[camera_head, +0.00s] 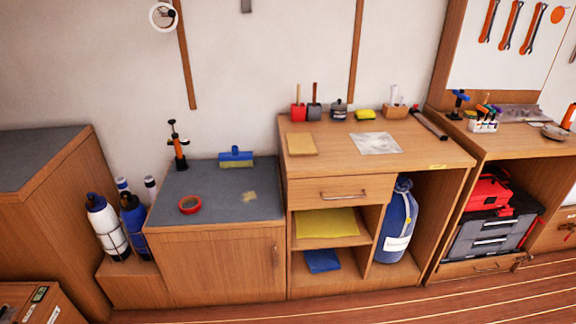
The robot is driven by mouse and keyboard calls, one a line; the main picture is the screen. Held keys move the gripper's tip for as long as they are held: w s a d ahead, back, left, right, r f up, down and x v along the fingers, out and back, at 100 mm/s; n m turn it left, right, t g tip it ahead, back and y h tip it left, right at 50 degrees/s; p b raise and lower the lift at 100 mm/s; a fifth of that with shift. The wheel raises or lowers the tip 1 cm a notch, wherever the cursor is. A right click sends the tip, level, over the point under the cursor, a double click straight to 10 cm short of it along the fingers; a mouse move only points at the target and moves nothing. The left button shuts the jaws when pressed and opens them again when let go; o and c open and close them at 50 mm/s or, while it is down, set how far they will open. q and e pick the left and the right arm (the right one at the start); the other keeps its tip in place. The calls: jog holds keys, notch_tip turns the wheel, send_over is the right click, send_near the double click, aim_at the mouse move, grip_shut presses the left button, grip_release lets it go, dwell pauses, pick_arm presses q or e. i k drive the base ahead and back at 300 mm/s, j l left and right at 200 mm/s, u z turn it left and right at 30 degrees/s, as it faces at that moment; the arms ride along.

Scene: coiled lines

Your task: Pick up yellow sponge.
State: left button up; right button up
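A small bright yellow block that looks like the yellow sponge (365,114) lies at the back of the wooden cabinet top (430,156). It sits between a small dark pot (338,108) and a wooden holder (395,111). A flat tan-yellow square (301,144) lies nearer the front left of the same top. Neither of my grippers is in view.
A grey sheet (376,143) and a dark rolled tube (429,124) lie on the same top. Red and grey pots with handles (298,111) stand at its back left. The lower grey-topped cabinet (220,200) holds red tape (190,204) and a blue brush (236,157). Wooden floor shows in front.

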aim_at(361, 114)
jog(key=i+l+u, duration=0.25)
jog(key=i+l, duration=0.2)
jog(key=l, duration=0.15)
jog(key=i+l+u, duration=0.3)
jog(key=i+l, duration=0.15)
jog(key=l, duration=0.25)
jog(key=i+l+u, duration=0.15)
jog(key=l, duration=0.2)
